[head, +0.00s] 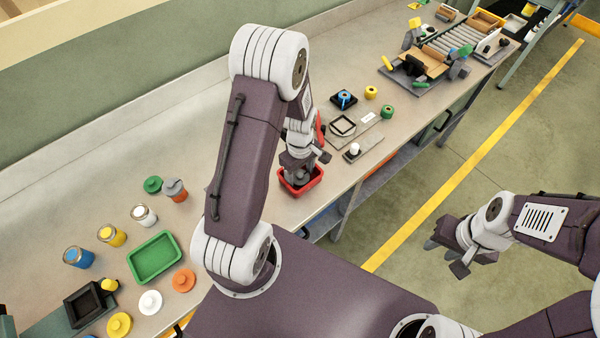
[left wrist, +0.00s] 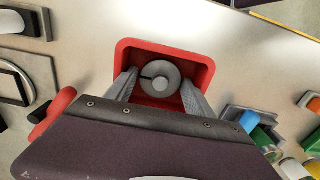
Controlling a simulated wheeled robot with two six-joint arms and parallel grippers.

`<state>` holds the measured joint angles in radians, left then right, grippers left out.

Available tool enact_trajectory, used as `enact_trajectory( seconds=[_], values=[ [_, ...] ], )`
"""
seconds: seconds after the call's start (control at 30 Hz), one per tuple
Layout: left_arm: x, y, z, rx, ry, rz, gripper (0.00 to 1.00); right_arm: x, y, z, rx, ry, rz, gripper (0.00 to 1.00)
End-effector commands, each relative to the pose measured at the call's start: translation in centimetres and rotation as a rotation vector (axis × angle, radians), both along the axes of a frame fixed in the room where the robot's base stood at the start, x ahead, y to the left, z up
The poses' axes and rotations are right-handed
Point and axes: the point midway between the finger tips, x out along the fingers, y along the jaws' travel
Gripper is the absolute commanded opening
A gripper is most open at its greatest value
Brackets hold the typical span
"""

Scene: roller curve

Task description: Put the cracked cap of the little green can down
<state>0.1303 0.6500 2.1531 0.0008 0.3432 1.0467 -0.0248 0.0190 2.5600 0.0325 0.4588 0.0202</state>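The grey cap (left wrist: 160,78) with a dark crack line on its left side and a round knob lies inside the red tray (left wrist: 204,70). In the head view the red tray (head: 316,180) stands at the bench's front edge. My left gripper (head: 308,160) is over it, pointing down. In the left wrist view its two fingers stand apart on either side of the cap, seemingly clear of its rim. My right gripper (head: 447,257) is open and empty, above the floor off the bench. I cannot pick out the little green can with certainty.
A green tray (head: 155,258), several coloured cans and loose caps (head: 150,302) lie on the bench at the left. A square frame (head: 342,126), small spools (head: 387,112) and a roller conveyor (head: 453,42) lie to the right. A red part (left wrist: 55,112) is close beside the left gripper.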

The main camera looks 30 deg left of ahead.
Motion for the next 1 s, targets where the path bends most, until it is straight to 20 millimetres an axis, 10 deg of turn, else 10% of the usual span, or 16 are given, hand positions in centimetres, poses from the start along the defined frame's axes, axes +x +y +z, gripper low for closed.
enact_trajectory(
  seconds=[0.27,0.73,1.0],
  values=[
    [0.2,0.0,1.7,0.001,-0.006,0.000,0.63,0.0,0.0,0.4,0.000,0.000,0.000,0.36],
    [0.2,0.0,11.4,0.000,-0.004,0.000,0.63,0.0,0.0,0.3,0.000,0.000,0.000,0.36],
    [0.0,0.0,12.7,0.000,-0.001,-0.010,0.63,0.0,0.0,0.3,0.000,0.000,0.000,0.36]
  ],
)
